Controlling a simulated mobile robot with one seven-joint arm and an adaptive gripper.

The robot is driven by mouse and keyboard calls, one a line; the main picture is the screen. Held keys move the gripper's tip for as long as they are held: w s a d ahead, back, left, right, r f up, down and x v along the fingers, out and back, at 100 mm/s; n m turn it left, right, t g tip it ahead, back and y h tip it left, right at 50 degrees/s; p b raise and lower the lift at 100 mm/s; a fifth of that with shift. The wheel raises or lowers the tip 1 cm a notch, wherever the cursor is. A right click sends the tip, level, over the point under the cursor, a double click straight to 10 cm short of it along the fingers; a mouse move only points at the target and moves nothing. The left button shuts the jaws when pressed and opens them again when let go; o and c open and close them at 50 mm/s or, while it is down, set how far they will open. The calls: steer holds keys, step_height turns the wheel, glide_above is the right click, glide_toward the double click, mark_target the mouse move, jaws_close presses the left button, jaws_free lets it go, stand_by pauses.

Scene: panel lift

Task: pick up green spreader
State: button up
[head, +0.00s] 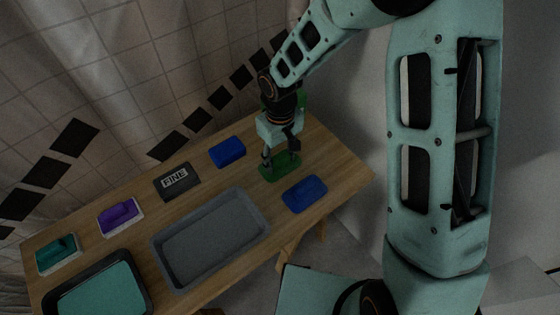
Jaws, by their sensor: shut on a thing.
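The green spreader (282,169) is at the right part of the wooden table, a flat green piece under my gripper. My gripper (279,158) points down and is shut on the green spreader, with its fingers at the upper part of it. Whether the spreader touches the table or is slightly above it, I cannot tell. The part between the fingers is mostly hidden.
A blue spreader (304,194) lies just right of the green one, and a blue block (227,152) behind left. A grey tray (183,282), a FINE block (177,182), purple (120,215) and teal (56,253) tools and a teal-filled tray (140,268) fill the left.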

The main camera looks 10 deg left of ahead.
steer(key=shift+r, duration=0.1)
steer(key=shift+r, duration=0.3)
step_height(320, 180, up, 2)
steer(key=shift+r, duration=0.1)
steer(key=s+d+r+p, duration=0.2)
steer(key=s+d+r, duration=0.1)
steer(key=s+r, duration=0.7)
steer(key=s, duration=0.3)
steer(key=shift+s, duration=0.35)
